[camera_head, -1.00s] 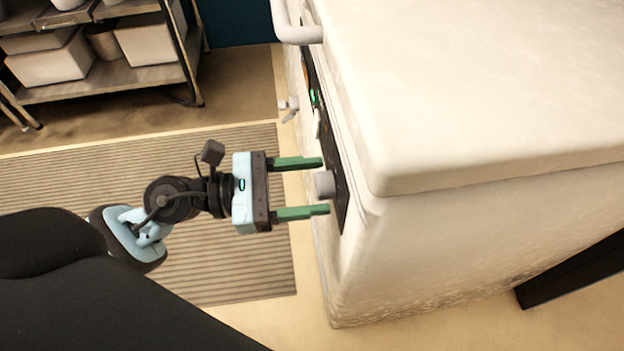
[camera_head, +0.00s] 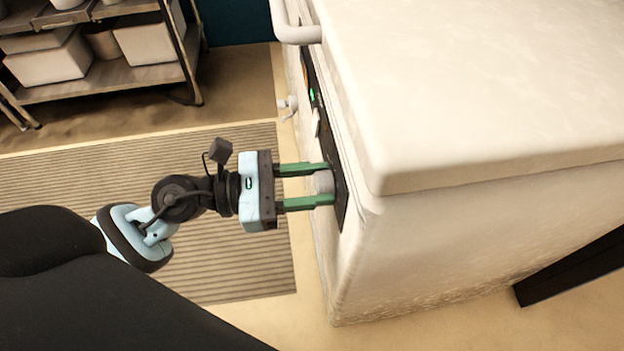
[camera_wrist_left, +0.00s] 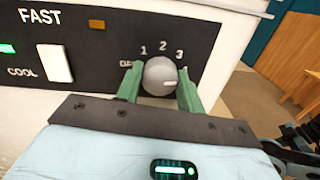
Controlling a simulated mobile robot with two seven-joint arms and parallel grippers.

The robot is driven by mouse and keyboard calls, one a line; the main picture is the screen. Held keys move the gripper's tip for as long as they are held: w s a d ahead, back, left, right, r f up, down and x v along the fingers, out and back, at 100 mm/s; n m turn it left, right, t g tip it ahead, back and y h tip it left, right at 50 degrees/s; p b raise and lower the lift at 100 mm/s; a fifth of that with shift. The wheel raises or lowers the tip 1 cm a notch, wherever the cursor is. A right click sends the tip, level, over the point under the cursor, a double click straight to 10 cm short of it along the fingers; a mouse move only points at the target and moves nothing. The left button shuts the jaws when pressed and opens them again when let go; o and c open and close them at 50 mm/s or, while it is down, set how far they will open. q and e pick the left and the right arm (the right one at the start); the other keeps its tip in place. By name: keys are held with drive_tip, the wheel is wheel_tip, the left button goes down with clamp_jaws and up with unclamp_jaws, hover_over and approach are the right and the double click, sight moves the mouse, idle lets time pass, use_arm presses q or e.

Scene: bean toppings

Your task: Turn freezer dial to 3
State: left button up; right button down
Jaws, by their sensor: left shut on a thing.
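The freezer dial (camera_head: 323,182) is a grey round knob on the dark control panel (camera_head: 341,192) at the freezer's side. In the left wrist view the dial (camera_wrist_left: 160,74) has OFF, 1, 2 and 3 printed around it. A light mark on its face points to the right, a little below the 3; I cannot tell exactly which setting it marks. My left gripper (camera_head: 330,183) is shut on the dial, with one green finger on each side. My right gripper is not in view.
The white chest freezer (camera_head: 480,100) fills the right side, with a pale handle (camera_head: 290,30) at its top. A FAST label and a white switch (camera_wrist_left: 55,61) sit left of the dial. A shelf (camera_head: 130,80) stands at upper left. A striped mat (camera_head: 200,285) lies on the floor.

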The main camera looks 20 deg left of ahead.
use_arm(q)
drive_tip(key=shift+r+n+p, duration=0.15)
drive_tip(key=shift+n+p, duration=0.55)
drive_tip(key=shift+n, duration=0.1)
drive_tip(key=n+p, duration=0.2)
drive_tip(key=n, duration=0.1)
drive_tip(key=shift+p, duration=0.35)
drive_tip(key=shift+n+p, duration=0.9)
drive_tip(key=shift+n, duration=0.3)
drive_tip(key=shift+n+p, duration=0.3)
drive_tip(key=shift+n, duration=0.1)
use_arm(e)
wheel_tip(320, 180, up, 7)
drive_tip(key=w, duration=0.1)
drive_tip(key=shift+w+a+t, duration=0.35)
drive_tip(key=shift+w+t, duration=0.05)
use_arm(q)
drive_tip(key=shift+f, duration=0.2)
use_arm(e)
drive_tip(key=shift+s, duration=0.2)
use_arm(q)
drive_tip(key=o, duration=1)
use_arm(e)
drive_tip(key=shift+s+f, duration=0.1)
use_arm(q)
drive_tip(key=shift+b+v, duration=0.3)
drive_tip(key=shift+v, duration=3.65)
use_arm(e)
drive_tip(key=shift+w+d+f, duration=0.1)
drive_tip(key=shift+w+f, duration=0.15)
